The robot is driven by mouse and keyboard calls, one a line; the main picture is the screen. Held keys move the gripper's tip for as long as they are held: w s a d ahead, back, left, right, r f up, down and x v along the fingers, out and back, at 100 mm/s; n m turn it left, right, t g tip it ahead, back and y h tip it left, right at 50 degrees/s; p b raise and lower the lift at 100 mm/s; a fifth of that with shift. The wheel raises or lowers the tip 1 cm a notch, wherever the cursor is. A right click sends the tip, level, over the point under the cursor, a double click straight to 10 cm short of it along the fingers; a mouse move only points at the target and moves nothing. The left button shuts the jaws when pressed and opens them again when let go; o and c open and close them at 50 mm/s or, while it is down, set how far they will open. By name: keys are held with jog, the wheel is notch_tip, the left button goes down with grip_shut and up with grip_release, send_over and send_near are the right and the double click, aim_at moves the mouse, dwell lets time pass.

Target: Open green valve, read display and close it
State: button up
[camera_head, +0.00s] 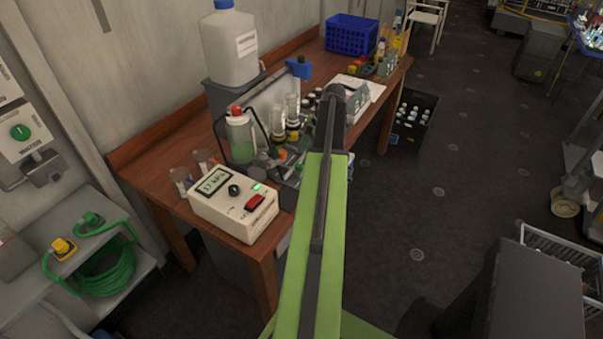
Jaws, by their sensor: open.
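A white box meter (237,210) sits at the near end of the wooden bench. Its display (213,181) faces up and seems to read 17 kPa, though the digits are small. Beside it are a black knob, a lit green indicator and a red switch. Behind it stands a glassware rig (277,125) with small valves low down. My green and black arm reaches up over the bench's right edge. My gripper cannot be made out.
A white jug (230,45) stands behind the rig. A blue crate (351,34) and several small bottles are farther along the wooden bench (150,165). A shelf with a coiled green cable (105,270) is at left. The floor (450,180) at right is partly clear.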

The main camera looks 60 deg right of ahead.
aim_at(300, 164)
jog(key=b+x, duration=0.3)
jog(key=x, duration=0.1)
jog(key=shift+w+a+f, duration=0.1)
jog(key=shift+f, duration=0.25)
jog(key=shift+r, duration=0.1)
grip_shut()
